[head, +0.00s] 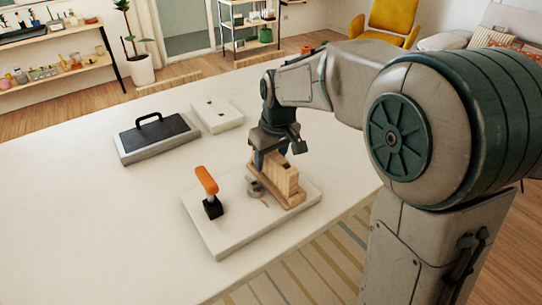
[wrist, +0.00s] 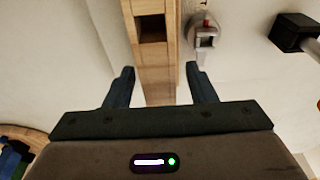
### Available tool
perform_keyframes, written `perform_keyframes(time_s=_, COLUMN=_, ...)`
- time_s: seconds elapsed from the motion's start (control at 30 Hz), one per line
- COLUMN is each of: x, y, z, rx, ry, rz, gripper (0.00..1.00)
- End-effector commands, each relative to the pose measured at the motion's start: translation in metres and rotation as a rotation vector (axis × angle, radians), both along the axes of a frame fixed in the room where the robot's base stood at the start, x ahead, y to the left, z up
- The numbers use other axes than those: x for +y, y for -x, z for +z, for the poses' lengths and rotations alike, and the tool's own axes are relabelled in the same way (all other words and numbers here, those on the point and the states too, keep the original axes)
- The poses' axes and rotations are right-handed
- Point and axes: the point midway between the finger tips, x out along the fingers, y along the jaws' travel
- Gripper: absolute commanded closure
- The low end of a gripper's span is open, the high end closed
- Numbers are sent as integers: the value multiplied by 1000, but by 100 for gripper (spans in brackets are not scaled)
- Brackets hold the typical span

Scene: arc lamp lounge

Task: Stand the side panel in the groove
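A light wooden panel (head: 284,180) stands upright on a wooden base (head: 294,201) on a white board (head: 231,238). Whether its lower edge sits in a groove is hidden. In the wrist view the panel (wrist: 155,65) runs from the top between my fingers and has a dark square notch. My gripper (wrist: 160,88) is open, with one finger on each side of the panel and a visible gap on both sides. In the head view my gripper (head: 268,158) is low at the panel's far end, and its fingertips are partly hidden by the panel.
A small grey metal fitting (head: 255,188) sits beside the panel, and an orange-handled tool with a black foot (head: 213,208) stands on the board to the left. A dark-topped case (head: 157,138) and a white block (head: 217,115) lie farther back. The table's left side is clear.

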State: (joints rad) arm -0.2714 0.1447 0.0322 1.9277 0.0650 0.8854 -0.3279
Motion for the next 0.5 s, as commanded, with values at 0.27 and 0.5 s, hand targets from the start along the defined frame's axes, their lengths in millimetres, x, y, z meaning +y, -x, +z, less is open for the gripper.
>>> perform_keyframes(time_s=0.27, x=0, y=0, z=0, rx=1, ry=1, rz=0, gripper=49)
perform_keyframes(time_s=0.5, x=-3, y=4, z=29, rx=-4, ry=-1, rz=0, gripper=49)
